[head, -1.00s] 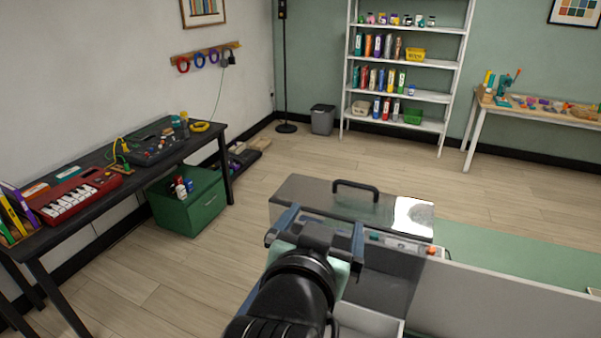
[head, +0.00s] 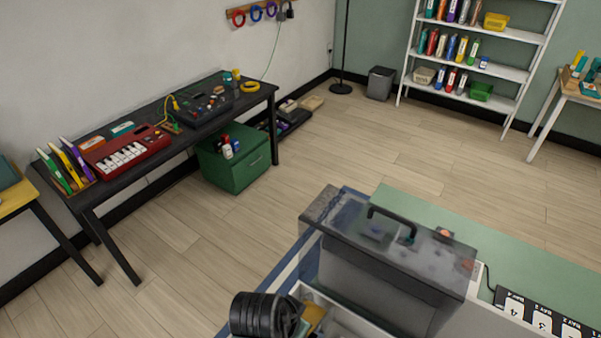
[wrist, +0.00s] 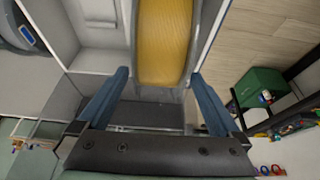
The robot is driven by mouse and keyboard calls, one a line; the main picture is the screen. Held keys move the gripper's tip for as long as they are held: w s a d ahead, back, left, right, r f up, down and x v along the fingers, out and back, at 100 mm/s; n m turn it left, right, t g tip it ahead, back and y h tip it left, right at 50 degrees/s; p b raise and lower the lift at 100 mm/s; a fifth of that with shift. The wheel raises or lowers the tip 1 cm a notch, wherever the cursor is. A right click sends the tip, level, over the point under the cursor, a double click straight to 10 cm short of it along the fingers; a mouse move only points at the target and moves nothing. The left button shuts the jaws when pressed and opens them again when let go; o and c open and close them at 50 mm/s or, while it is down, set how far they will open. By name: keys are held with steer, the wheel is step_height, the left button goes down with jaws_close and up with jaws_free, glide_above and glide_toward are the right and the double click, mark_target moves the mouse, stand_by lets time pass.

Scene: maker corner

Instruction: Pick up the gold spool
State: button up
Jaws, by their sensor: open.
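The gold spool (wrist: 165,45) fills the upper middle of the wrist view, between pale walls. A small golden patch, probably the same spool, shows in the head view (head: 314,318), beside my dark wrist in a pale-walled box. My gripper (wrist: 158,76) has its two blue fingers spread wide, with the lower end of the spool between or just beyond their tips. I cannot tell whether they touch it. The fingers are not clearly made out in the head view.
A smoky clear lid (head: 390,245) with a black handle stands close to the box. Black numbered bay labels (head: 540,318) lie at the lower right on a green-topped bench (head: 430,220). A black table (head: 150,120) with a red keyboard stands left. The wooden floor between is clear.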

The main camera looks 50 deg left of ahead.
steer(key=shift+p+x, duration=0.95)
steer(key=shift+x, duration=1.75)
steer(key=shift+c, duration=0.2)
jaws_close()
steer(key=shift+w+r, duration=0.15)
